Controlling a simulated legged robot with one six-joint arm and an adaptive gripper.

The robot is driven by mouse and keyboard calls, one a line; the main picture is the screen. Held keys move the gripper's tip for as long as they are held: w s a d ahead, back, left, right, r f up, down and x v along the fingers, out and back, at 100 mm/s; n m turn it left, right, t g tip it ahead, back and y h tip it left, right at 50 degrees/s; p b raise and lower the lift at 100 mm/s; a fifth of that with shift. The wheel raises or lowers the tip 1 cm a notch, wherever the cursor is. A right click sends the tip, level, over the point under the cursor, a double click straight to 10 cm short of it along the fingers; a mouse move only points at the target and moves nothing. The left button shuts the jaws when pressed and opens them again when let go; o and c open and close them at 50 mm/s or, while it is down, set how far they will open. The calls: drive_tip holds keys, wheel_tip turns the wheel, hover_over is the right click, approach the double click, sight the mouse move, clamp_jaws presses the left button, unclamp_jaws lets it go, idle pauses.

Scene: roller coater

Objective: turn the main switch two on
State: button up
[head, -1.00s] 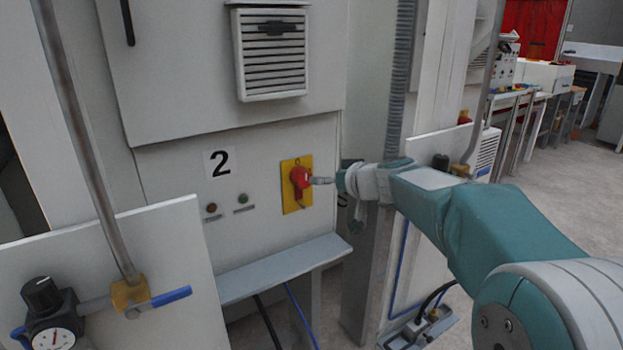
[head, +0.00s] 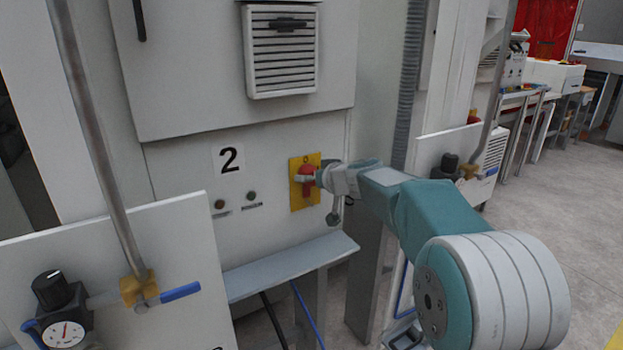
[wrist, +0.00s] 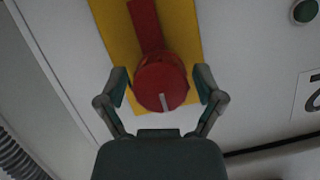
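The main switch (head: 307,187) is a red rotary switch on a yellow plate (head: 296,202), to the right of the black "2" label (head: 229,159) on the grey cabinet. In the wrist view, its round red knob (wrist: 161,88) carries a pale mark, and its red handle (wrist: 146,25) extends toward the picture's top. My gripper (wrist: 162,76) is open, with one finger on each side of the knob and small gaps showing. In the head view, my gripper (head: 309,178) is at the switch and partly hides it.
Two small round buttons (head: 251,196) sit left of the switch. A grey ledge (head: 290,266) juts out below it. A nearer panel with a gauge (head: 64,334) and a pipe (head: 98,150) stands at left. Open floor (head: 570,200) is at right.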

drive_tip(key=c, duration=0.5)
drive_tip(key=shift+c, duration=0.2)
drive_tip(key=m+y, duration=0.2)
drive_tip(key=m, duration=0.1)
drive_tip(key=shift+g, duration=0.4)
drive_tip(key=m+y, duration=0.1)
drive_tip(key=m, duration=0.2)
drive_tip(key=shift+y, duration=0.4)
drive_tip(key=m+y, duration=0.1)
drive_tip(key=m, duration=0.3)
drive_tip(key=shift+f+y, duration=0.1)
drive_tip(key=shift+y, duration=0.3)
drive_tip(key=shift+m+t+y, duration=0.4)
drive_tip(key=shift+m+y, duration=0.3)
drive_tip(key=shift+m, duration=1.4)
drive_tip(key=shift+f, duration=0.1)
